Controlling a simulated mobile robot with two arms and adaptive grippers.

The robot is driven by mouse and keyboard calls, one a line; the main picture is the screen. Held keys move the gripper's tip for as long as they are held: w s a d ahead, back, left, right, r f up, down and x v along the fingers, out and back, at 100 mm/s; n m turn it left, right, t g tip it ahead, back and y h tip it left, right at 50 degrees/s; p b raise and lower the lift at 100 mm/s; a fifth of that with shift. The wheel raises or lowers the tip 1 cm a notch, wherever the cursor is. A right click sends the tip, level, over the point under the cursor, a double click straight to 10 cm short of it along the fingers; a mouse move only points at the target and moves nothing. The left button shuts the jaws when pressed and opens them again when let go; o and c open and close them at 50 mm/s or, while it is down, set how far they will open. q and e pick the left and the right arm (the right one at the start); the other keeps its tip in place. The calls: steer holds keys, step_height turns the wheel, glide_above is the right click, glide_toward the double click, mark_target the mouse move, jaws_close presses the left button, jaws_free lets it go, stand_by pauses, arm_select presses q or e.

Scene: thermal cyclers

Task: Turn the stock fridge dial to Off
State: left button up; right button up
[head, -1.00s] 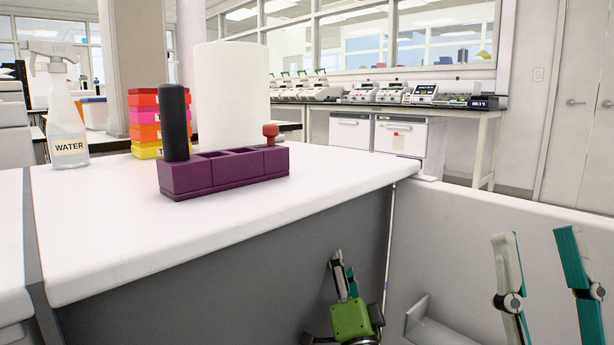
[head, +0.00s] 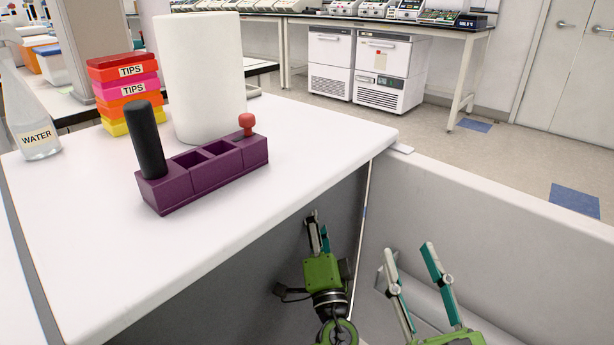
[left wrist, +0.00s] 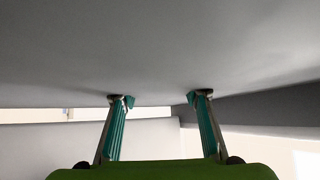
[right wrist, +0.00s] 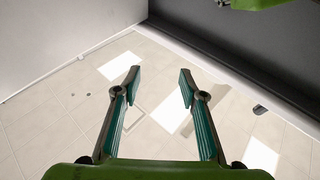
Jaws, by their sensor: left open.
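Two white under-bench appliances stand across the room, a left one (head: 331,62) and a right one (head: 392,72) with a small paper label on its door. I cannot tell which is the stock fridge, and no dial can be made out at this distance. My left gripper (head: 318,230) is low beside the near counter's grey side, open and empty; its fingers also show in the left wrist view (left wrist: 160,98). My right gripper (head: 409,250) is to its right, open and empty, with its fingers over bare floor in the right wrist view (right wrist: 160,80).
The near white counter (head: 90,250) holds a purple rack (head: 205,172), a white roll (head: 200,75), tip boxes (head: 128,92) and a water bottle (head: 30,115). A low pale wall (head: 500,225) runs at the right. Open floor (head: 480,160) lies before the far bench (head: 400,22).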

arm_select(q)
steer(key=x, duration=1)
steer(key=shift+b, duration=0.3)
arm_select(e)
steer(key=r, duration=0.1)
steer(key=s+r+t, duration=0.1)
steer(key=r+t, duration=0.1)
steer(key=shift+s+r+y, duration=0.2)
steer(key=shift+s+y, duration=0.15)
steer(key=shift+y, duration=0.05)
arm_select(q)
steer(key=shift+w+r, duration=0.1)
steer(key=c, duration=1.1)
